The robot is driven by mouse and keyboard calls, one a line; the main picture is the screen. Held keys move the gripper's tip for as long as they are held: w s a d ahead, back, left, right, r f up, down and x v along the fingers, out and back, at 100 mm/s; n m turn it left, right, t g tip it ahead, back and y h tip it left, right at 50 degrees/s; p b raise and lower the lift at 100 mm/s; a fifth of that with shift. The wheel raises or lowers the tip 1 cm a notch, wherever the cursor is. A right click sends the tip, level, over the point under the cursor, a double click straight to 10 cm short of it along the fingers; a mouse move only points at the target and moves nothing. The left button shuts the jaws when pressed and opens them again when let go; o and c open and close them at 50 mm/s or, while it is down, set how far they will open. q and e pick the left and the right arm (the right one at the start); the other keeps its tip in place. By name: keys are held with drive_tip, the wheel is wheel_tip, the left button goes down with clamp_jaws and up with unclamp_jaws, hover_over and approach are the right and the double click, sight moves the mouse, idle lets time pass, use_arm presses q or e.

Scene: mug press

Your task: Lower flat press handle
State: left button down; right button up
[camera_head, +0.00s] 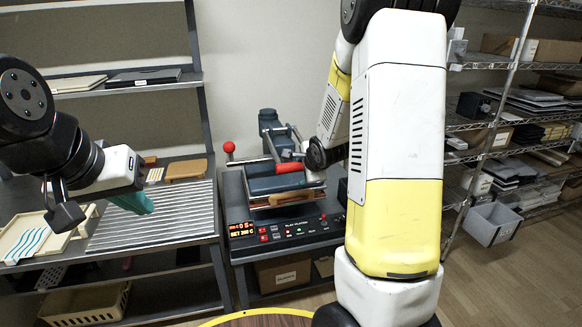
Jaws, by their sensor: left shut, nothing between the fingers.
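The flat press (272,182) stands on a dark stand at the centre, with a dark blue upper platen above a lower plate. A narrow gap with a reddish-brown layer shows between them at the right side. A red ball knob (229,147) is at the upper left of the press, and a bar runs right from it.
A control panel (287,229) with a red display is at the press's front. The ribbed rack (165,222) and a tray with teal wavy stripes (24,240) are at left. Loaded wire shelves (487,140) stand at right. My right arm hides much right of the press.

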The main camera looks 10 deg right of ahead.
drive_tip(key=shift+s, duration=0.1)
drive_tip(key=v, duration=0.7)
drive_tip(key=shift+s+r, duration=0.2)
drive_tip(key=shift+r, duration=0.05)
